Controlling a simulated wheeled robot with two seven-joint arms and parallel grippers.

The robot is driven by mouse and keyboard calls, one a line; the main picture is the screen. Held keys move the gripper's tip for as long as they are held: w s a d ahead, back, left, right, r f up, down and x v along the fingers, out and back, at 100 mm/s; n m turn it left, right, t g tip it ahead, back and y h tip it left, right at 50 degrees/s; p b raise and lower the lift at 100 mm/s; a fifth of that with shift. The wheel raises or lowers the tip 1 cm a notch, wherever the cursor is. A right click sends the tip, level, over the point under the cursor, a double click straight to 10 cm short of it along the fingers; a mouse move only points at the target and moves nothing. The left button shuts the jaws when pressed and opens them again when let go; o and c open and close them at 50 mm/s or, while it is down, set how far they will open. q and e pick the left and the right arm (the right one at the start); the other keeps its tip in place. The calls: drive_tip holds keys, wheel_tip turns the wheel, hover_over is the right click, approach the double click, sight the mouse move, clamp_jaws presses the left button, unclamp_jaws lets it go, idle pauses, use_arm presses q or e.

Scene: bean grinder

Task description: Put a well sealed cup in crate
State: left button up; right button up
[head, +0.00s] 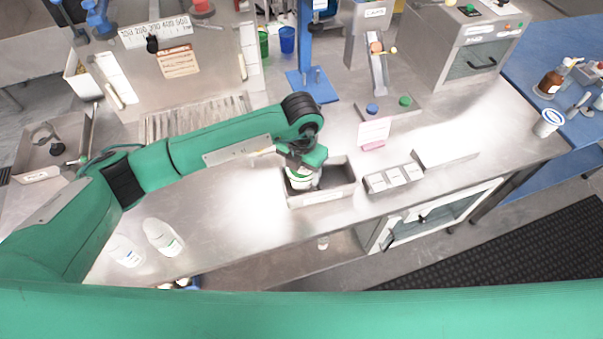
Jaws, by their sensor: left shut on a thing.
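My left gripper (303,165) reaches in from the left and is shut on a white cup (303,181). The cup is at the left part of a grey metal crate (328,196) on the steel counter. It looks upright and at least partly inside the crate walls. The gripper covers its top, so its lid and seal are hidden, and I cannot tell whether it touches the crate floor. My right gripper is not in view.
Two white containers (163,238) (123,250) are at the counter's front left. A grey box with white labels (393,178) stands right of the crate, and a pink-based sign (373,134) behind it. A blue-marked white cup (548,122) stands far right.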

use_arm(q)
wheel_tip(320, 180, down, 3)
drive_tip(key=shift+f+p, duration=0.1)
drive_tip(key=shift+p, duration=0.2)
drive_tip(key=o, duration=0.9)
drive_tip(key=shift+f+b, duration=0.15)
drive_tip(key=shift+b, duration=0.15)
drive_tip(key=shift+o, duration=1)
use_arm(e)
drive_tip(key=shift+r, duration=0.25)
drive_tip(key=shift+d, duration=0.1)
